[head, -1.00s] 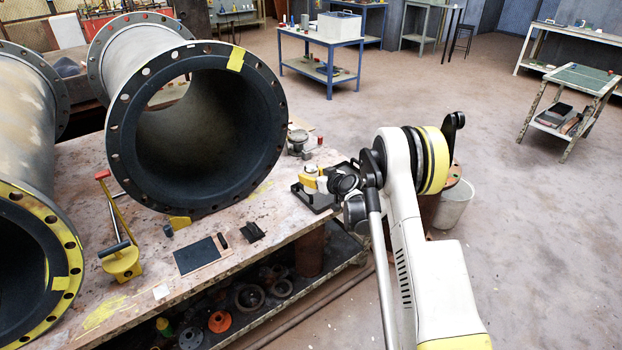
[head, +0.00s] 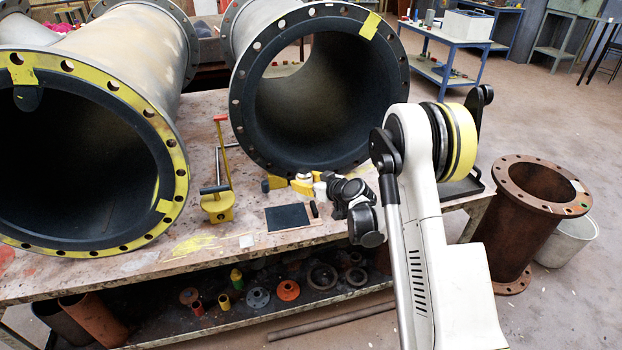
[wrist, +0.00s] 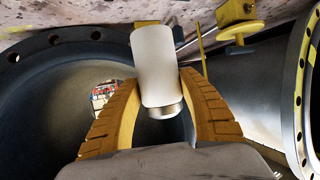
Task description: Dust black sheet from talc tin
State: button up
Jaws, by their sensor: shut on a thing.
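The black sheet (head: 287,218) lies flat on a thin pale board on the workbench. My gripper (head: 304,184) is in front of the open pipe end, above and behind the sheet in the head view. In the wrist view my gripper's yellow fingers (wrist: 160,88) are shut on a pale cream cylinder, the talc tin (wrist: 157,62), which has a metallic band at its near end. The tin is small and partly hidden in the head view. I see no powder on the sheet.
Two large flanged pipes, left (head: 90,150) and right (head: 320,90), stand on the workbench (head: 130,265). A yellow tool with a red handle (head: 217,205) is left of the sheet. A dark tray (head: 462,190) and rusty pipe (head: 530,215) are right of my arm.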

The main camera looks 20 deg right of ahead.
jog(key=shift+a+f, duration=0.15)
jog(key=shift+a, duration=0.9)
jog(key=shift+d, duration=0.1)
jog(key=shift+s+a+f+m+y, duration=0.2)
jog(key=shift+f+m+y, duration=0.15)
jog(key=shift+m+y, duration=0.15)
jog(key=f+m+y, duration=0.1)
jog(key=a+m+y, duration=0.1)
jog(key=m, duration=0.1)
jog(key=s+a+f+m+g+y, duration=0.1)
jog(key=m, duration=0.1)
jog(key=shift+f+y, duration=0.3)
jog(key=shift+f, duration=0.05)
jog(key=shift+f, duration=0.1)
jog(key=shift+s+a+f+m+g+y, duration=0.15)
jog(key=shift+f+m+g+y, duration=0.25)
jog(key=shift+m, duration=0.5)
jog(key=shift+s+a+f+m+g+y, duration=0.15)
jog(key=shift+f+m+y, duration=0.1)
jog(key=shift+f+m, duration=0.5)
jog(key=shift+a+f+m+g+y, duration=0.1)
jog(key=shift+f+m+g+y, duration=0.2)
jog(key=shift+m, duration=0.75)
